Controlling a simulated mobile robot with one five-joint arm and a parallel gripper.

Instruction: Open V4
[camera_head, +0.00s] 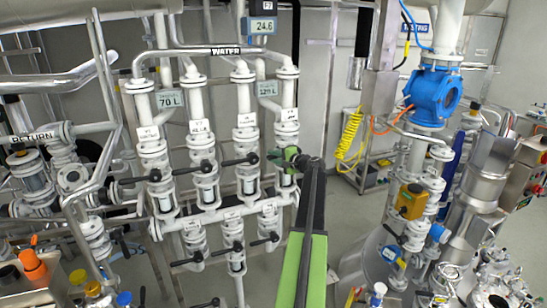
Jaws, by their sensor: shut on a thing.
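A white manifold of upright pipes under a "WATER" header (226,51) fills the middle of the view. Its upper row has several valves with small tags and black lever handles. The rightmost upper valve (287,132) carries a tag (289,114) that appears to read V4, though the print is very small. My gripper (284,157), green and dark, is at the front of this valve, at lever height. It is shut on the valve's black handle, which is mostly hidden behind the jaws. My green and black arm reaches up to it from the bottom of the view.
Neighbouring black levers stand close on the left, including the third upper valve's lever (241,159). A lower row has more levers, such as one (265,240) below my gripper. A blue valve body (434,96) stands right. Open floor lies right of the manifold.

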